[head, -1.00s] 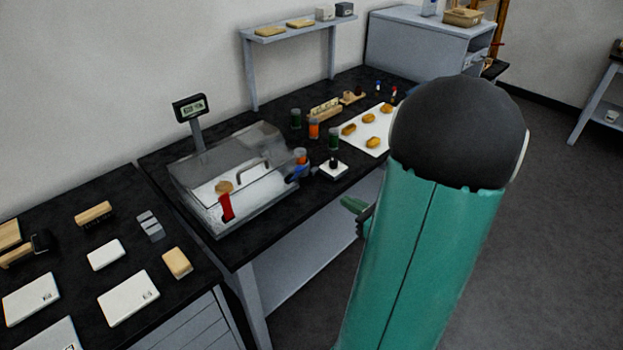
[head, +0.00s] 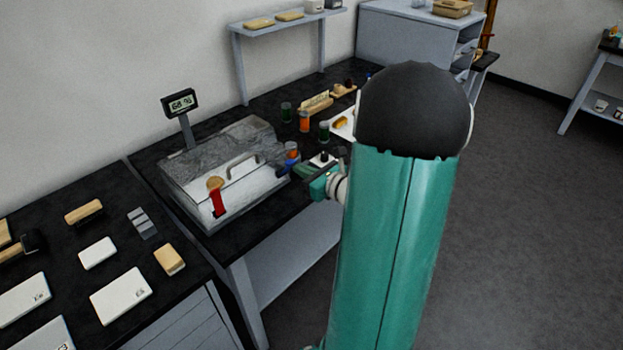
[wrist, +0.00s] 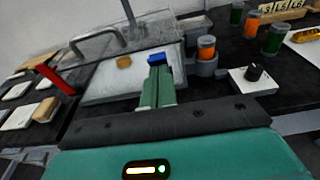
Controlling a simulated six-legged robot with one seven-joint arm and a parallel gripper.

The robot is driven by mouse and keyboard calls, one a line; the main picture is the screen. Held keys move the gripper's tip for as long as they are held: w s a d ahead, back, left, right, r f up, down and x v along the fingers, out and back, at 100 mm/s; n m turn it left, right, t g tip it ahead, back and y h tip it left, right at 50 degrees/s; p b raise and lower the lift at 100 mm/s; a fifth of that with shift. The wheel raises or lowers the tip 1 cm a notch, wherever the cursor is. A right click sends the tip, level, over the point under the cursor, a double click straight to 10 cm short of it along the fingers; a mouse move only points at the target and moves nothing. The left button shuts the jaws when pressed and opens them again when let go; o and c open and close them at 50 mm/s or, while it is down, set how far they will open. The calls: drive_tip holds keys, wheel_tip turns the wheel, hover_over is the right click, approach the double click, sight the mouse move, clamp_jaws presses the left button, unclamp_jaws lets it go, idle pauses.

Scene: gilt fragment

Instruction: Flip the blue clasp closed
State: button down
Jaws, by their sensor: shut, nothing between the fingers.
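The blue clasp (head: 284,168) is on the right part of the front of a grey case (head: 208,213) with a handled lid. In the wrist view the blue clasp (wrist: 157,58) shows just beyond my fingertips; its exact angle is hard to tell. My gripper (head: 300,171) is shut and empty, close in front of the blue clasp. In the wrist view its green fingers (wrist: 157,72) are together and partly cover the case front. I cannot tell whether they touch the clasp.
Orange (wrist: 206,48) and green (wrist: 275,37) jars stand right of the case. A white block with a black knob (wrist: 252,78) is nearer the bench edge. A display on a post (head: 180,103) rises behind the case. Another bench with white plates (head: 121,294) is at left.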

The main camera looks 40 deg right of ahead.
sight(293, 162)
drive_tip(key=shift+r, duration=0.1)
idle(0.3)
drive_tip(key=shift+w+a+r+g, duration=0.1)
drive_tip(key=shift+w+r+g, duration=0.7)
drive_tip(key=shift+w, duration=0.2)
drive_tip(key=shift+w+a+r+g, duration=0.1)
drive_tip(key=shift+w+r+g, duration=0.65)
drive_tip(key=shift+w, duration=0.25)
drive_tip(key=shift+d, duration=0.15)
drive_tip(key=shift+r, duration=0.1)
drive_tip(key=shift+r, duration=0.7)
drive_tip(key=shift+s, duration=0.2)
